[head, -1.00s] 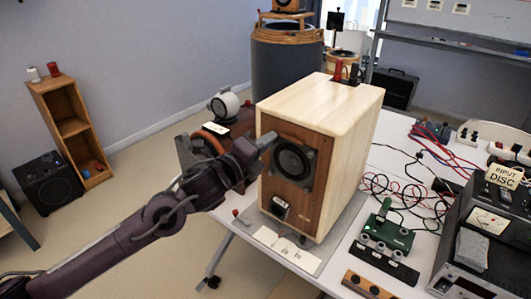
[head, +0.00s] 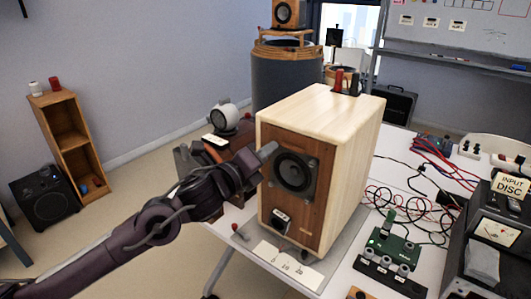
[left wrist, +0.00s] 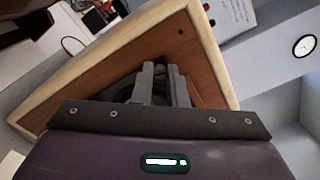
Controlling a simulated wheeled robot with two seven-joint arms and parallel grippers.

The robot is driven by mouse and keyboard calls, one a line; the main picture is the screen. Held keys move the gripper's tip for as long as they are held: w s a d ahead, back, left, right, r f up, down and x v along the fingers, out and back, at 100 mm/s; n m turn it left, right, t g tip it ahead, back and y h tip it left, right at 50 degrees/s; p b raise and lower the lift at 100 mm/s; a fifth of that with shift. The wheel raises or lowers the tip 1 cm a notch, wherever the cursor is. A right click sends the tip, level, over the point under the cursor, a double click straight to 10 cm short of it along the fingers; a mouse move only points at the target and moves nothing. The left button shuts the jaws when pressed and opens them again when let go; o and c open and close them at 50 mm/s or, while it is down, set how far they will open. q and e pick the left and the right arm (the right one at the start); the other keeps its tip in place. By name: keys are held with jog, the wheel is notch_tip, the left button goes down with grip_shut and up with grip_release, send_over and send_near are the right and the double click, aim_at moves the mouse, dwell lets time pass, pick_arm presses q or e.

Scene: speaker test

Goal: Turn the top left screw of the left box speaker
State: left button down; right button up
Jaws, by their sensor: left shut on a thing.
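The left box speaker (head: 341,150) is a pale wooden box with a brown front panel, standing on the white table. Its round dark driver (head: 294,172) sits in a squarish grey frame on that panel. My left gripper (head: 270,150) is at the upper left corner of this frame, its fingers shut on the top left screw, which the fingertips hide. In the left wrist view the closed fingers (left wrist: 158,82) reach to the brown panel (left wrist: 196,62) and cover part of the driver. My right gripper is not in view.
Right of the speaker are a green circuit board (head: 391,247), tangled cables and a grey meter unit (head: 494,235). Red and black posts (head: 347,82) stand behind the speaker's top. A white round device (head: 224,118) lies behind my left gripper.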

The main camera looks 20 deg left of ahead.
pick_arm(q)
jog(key=c, duration=1.7)
grip_release()
jog(key=shift+s+f, duration=0.1)
